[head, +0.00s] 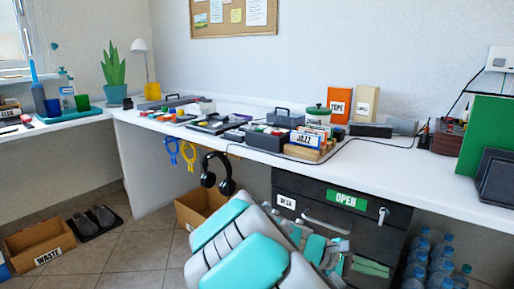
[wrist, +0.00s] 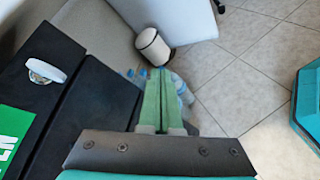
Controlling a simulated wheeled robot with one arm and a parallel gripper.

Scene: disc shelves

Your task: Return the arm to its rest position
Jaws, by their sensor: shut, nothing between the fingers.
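My gripper (wrist: 158,80) shows in the wrist view with its two green fingers together and nothing between them. The fingers point down towards the floor, beside the dark drawer unit (wrist: 55,90). In the head view my teal and white arm is folded low in front of the desk. Its far end is beside the front of the drawer unit (head: 292,183), clear of the desktop.
The white desk (head: 420,165) holds discs, boxes and a wooden JAZZ holder (head: 308,150). Several water bottles (head: 440,262) stand on the floor at right. Headphones (head: 218,178) hang under the desk. A WASTE box (head: 40,245) is at left. A white bin (wrist: 152,45) stands beyond the fingers.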

